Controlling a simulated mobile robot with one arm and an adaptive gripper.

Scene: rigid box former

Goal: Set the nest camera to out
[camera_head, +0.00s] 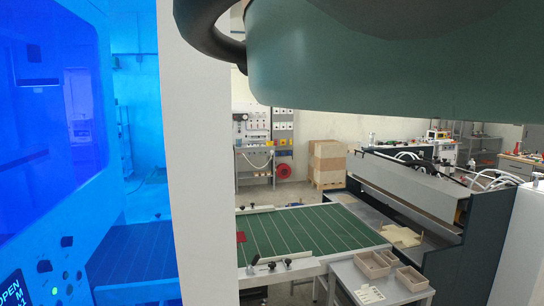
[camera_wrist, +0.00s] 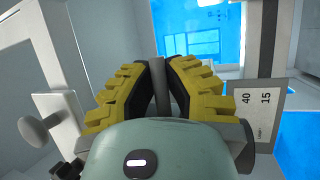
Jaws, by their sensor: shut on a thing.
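My gripper (camera_wrist: 160,68), with yellow ribbed fingers, is shut on a dark grey rod (camera_wrist: 158,88) in the wrist view. The rod stands between the two fingers; its lower end is hidden by my gripper's body. A grey upright bar with a label plate (camera_wrist: 258,108) reading 40 and 15 stands to the right of the fingers. I cannot clearly tell which part is the nest camera, nor its setting. My gripper is not seen in the head view.
In the head view, a blue-tinted guard (camera_head: 50,120) and control buttons (camera_head: 66,275) are at the left, beside a white post (camera_head: 205,160).

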